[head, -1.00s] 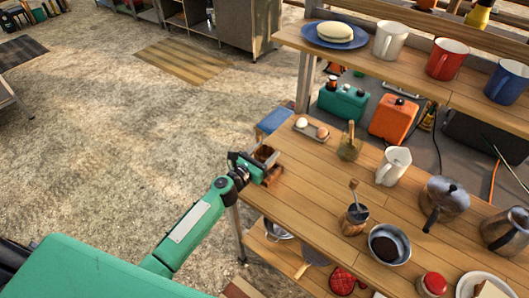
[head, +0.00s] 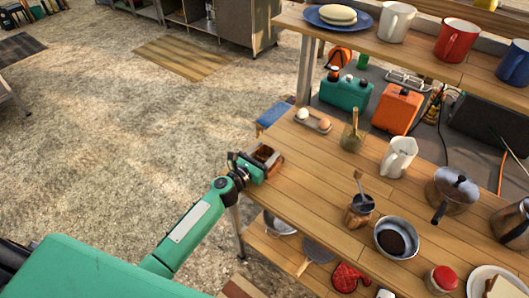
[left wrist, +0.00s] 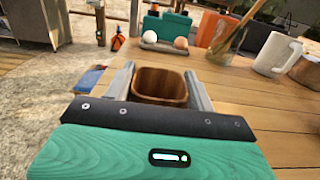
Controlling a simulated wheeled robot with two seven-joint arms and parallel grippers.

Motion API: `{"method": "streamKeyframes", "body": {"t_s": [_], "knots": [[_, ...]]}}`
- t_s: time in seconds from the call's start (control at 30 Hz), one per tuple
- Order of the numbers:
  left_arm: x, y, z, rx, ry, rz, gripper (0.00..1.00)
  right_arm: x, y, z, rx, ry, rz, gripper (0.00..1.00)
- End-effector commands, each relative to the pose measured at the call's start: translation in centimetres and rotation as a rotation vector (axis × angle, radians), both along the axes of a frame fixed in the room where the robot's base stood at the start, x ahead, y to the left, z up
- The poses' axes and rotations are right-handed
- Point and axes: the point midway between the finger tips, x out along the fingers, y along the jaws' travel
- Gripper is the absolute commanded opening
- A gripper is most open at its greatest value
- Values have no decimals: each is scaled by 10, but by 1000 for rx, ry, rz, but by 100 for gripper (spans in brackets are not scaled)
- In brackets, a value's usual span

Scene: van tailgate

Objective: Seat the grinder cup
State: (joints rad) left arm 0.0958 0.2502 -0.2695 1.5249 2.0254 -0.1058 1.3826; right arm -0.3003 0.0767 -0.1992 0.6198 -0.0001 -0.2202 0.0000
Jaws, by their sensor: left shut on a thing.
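A brown wooden cup (head: 267,155), square with rounded corners and open at the top, is held between the fingers of my left gripper (head: 264,161). In the left wrist view the cup (left wrist: 160,84) sits upright between the two grey fingers (left wrist: 160,88), its lower part hidden by the gripper body. The gripper is at the left edge of the wooden table; I cannot tell whether the cup touches the top. What looks like the grinder (head: 359,209), a brown body with a dark top and a knobbed crank, stands farther right. My right gripper is not in view.
Two eggs on a small tray (head: 314,121), a jar with a wooden utensil (head: 352,138), a white jug (head: 397,158), a steel bowl (head: 396,237) and a metal pot (head: 451,192) stand on the table (head: 300,176). The tabletop between cup and grinder is clear.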

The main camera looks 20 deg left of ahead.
Motion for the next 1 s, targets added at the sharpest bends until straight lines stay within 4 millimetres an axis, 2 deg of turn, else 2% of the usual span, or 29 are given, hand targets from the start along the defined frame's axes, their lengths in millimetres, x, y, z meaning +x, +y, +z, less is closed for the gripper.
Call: {"method": "streamKeyframes", "body": {"t_s": [0.2,0.23,0.33,0.37,0.73,0.87,1.0], "knots": [[0,0,0,0,0,0,31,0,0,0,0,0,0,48],[0,0,0,0,0,0,57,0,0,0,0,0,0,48],[0,0,0,0,0,0,77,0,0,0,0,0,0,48],[0,0,0,0,0,0,80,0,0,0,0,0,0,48],[-4,2,-1,0,1,0,80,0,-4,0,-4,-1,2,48],[-18,7,-2,1,1,0,80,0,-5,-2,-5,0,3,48],[-43,16,-2,2,2,0,80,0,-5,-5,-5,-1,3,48]]}}
